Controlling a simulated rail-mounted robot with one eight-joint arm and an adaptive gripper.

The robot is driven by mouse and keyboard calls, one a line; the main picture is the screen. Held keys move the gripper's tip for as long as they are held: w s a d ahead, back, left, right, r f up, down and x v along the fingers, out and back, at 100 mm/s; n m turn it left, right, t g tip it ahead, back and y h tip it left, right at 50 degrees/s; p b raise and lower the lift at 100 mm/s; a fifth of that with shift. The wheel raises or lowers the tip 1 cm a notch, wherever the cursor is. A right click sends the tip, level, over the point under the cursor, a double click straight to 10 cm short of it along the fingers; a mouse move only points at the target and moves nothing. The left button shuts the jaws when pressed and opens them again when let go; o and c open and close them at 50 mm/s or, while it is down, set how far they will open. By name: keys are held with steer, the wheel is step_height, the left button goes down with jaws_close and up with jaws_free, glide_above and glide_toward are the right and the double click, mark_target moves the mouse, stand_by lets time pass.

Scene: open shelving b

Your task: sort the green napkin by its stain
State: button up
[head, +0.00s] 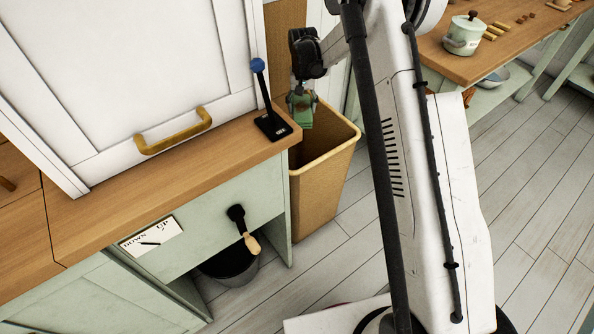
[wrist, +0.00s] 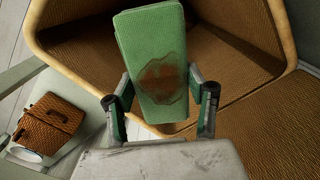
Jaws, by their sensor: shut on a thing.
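The green napkin (wrist: 150,38) is folded into a flat oblong and has a brown, darker-edged stain (wrist: 160,80) on the face toward the wrist camera. My gripper (wrist: 162,102) is shut on it, with one finger at each side of its lower part. In the head view my gripper (head: 302,94) points down and holds the napkin (head: 301,113) over the mouth of a tall tan woven bin (head: 322,190), near its left rim. The bin's inside looks empty where it shows in the wrist view. Part of the bin is hidden behind my gripper and the napkin.
Left of the bin is a wooden counter (head: 225,160) with a blue-knobbed lever (head: 268,105) near its end. Below are an UP/DOWN label (head: 150,238), a black-and-wood handle (head: 243,230) and a dark bucket (head: 230,266). A pot (head: 464,34) stands on the right counter. A small brown woven basket (wrist: 48,125) shows at lower left.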

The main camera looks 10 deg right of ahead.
steer(key=o, duration=1.3)
steer(key=shift+r, duration=0.1)
step_height(320, 180, up, 12)
